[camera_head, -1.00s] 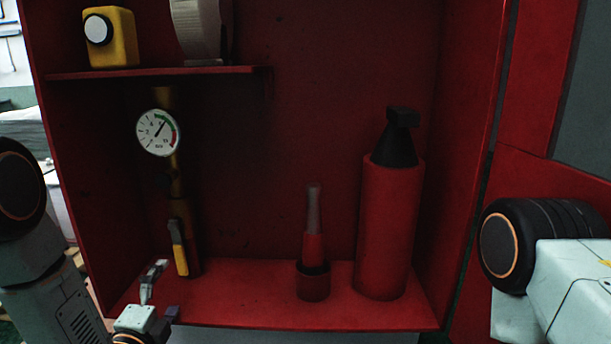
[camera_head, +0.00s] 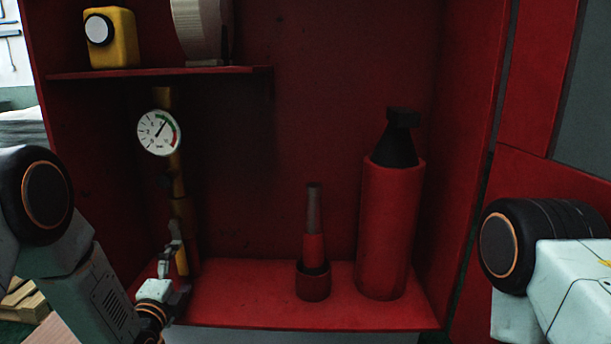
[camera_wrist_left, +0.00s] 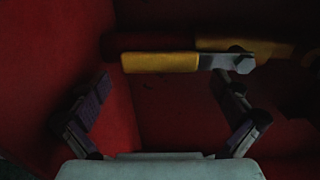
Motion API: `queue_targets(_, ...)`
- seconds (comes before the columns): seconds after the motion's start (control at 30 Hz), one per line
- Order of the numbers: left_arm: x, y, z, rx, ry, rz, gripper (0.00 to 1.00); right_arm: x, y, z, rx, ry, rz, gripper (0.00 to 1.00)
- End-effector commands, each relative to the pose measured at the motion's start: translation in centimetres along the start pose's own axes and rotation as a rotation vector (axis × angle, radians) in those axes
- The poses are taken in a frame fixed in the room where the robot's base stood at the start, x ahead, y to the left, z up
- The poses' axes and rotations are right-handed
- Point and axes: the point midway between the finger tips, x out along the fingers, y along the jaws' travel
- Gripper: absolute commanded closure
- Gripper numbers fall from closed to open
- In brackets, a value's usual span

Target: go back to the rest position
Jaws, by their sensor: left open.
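My left gripper (camera_head: 178,264) is at the lower left of the red cabinet, in front of the pipe's valve. In the left wrist view the two fingers of my left gripper (camera_wrist_left: 162,82) stand wide apart with nothing between them. The yellow valve lever (camera_wrist_left: 160,62) lies just beyond the fingertips, apart from them. In the head view the lever (camera_head: 182,262) is partly hidden behind a finger. Of my right arm only a link shows at the right edge; its gripper is out of view.
A round gauge (camera_head: 159,132) sits on the pipe above the valve. A red extinguisher (camera_head: 386,230) and a hose nozzle (camera_head: 313,245) stand on the cabinet floor (camera_head: 240,300). A shelf (camera_head: 150,72) holds a yellow box (camera_head: 120,38) and a pale roll (camera_head: 198,30).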

Motion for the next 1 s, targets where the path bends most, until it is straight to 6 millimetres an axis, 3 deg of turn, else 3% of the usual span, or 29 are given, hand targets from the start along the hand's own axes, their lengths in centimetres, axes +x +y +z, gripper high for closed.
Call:
queue_targets(0.07, 1.2, -0.1, -0.1, 0.0, 0.001, -0.002, 0.0, 0.0, 0.0, 0.0, 0.0, 0.0, 0.0, 0.6)
queue_targets(0.53, 1.0, -1.1, -3.4, -0.371, 0.002, 0.001, 0.0, -0.5, 0.0, 0.0, 0.0, 0.0, 0.0, 0.6)
queue_targets(1.0, 1.0, -3.5, -6.0, -0.733, 0.002, 0.001, 0.0, -2.5, 0.0, 0.0, 0.0, 0.0, 0.0, 0.6)
